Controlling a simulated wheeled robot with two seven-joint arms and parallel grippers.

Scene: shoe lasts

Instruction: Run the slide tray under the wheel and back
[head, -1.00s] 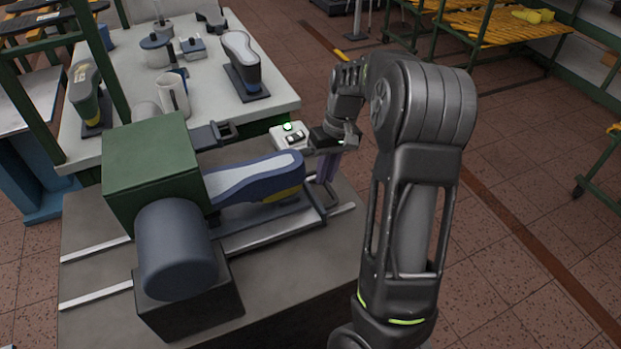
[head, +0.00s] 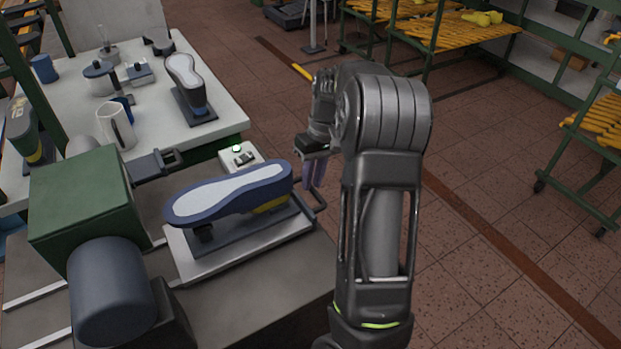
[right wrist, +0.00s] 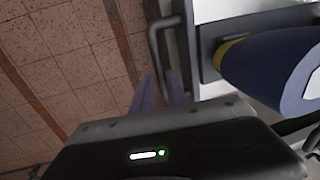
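The slide tray (head: 240,255) is a flat light-grey plate carrying a blue shoe (head: 228,197) with a pale sole turned up. The tray stands out to the right of the green machine housing (head: 80,200). A blue-grey cylinder (head: 110,290) sits on the near side of the housing; I see no separate wheel. My right gripper (head: 314,176) is at the dark bar handle (head: 320,202) on the tray's right end. In the right wrist view its purple fingers (right wrist: 160,92) close around the handle (right wrist: 153,42). My left gripper is out of view.
A small control box (head: 240,158) with a lit green button stands behind the tray. A white table (head: 225,115) at the back left holds a mug (head: 116,127), another shoe last (head: 188,84) and small containers. Open tiled floor lies to the right, before racks (head: 440,35).

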